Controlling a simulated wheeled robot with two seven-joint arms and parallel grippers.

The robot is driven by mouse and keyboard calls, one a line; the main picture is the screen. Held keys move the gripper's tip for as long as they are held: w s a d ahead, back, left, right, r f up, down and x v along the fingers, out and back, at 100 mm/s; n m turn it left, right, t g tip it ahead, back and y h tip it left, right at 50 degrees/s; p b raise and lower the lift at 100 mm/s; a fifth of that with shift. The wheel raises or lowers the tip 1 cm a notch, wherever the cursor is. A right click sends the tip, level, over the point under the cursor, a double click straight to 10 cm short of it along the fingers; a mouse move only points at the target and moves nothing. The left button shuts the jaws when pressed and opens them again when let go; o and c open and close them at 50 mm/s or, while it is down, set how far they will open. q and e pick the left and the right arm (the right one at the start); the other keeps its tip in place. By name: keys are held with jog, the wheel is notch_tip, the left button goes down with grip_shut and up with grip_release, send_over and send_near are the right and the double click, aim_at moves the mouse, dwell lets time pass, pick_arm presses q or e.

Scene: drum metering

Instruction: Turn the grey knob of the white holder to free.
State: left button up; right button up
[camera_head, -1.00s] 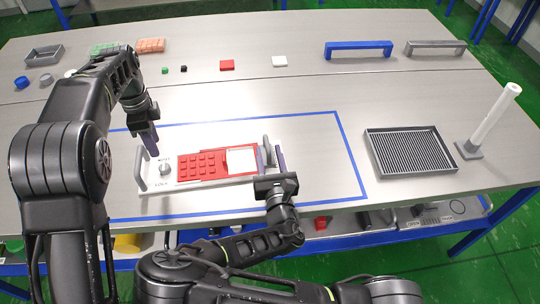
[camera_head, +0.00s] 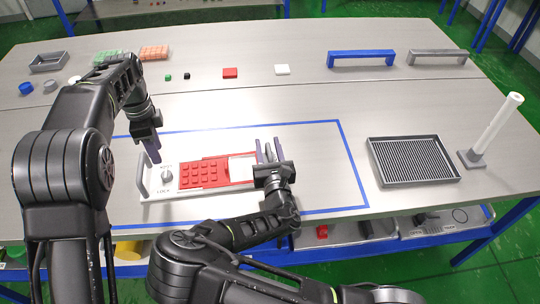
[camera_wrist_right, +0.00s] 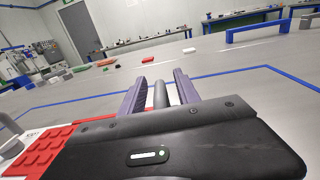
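The white holder (camera_head: 150,189) lies flat inside the blue taped outline, with a red dimpled block (camera_head: 204,174) and a white piece (camera_head: 241,168) on it. Its grey knob (camera_head: 167,177) is near the left end, between printed labels, the lower one reading LOCK; its exact angle is too small to read. My left gripper (camera_head: 153,155) points down just above and left of the knob, apart from it; its finger gap is not clear. My right gripper (camera_head: 270,151) is open at the holder's right end, fingers either side of the grey handle bar (camera_wrist_right: 160,95), with visible gaps.
A grey ribbed tray (camera_head: 415,160) and a white post on a grey base (camera_head: 487,135) stand at the right. Small red (camera_head: 230,72) and white (camera_head: 282,69) blocks and blue (camera_head: 361,54) and grey (camera_head: 437,57) handles lie farther back. The table between is clear.

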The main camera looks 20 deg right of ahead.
jog(key=shift+w+d, duration=0.1)
jog(key=shift+w, duration=0.45)
grip_shut()
dwell(1.0)
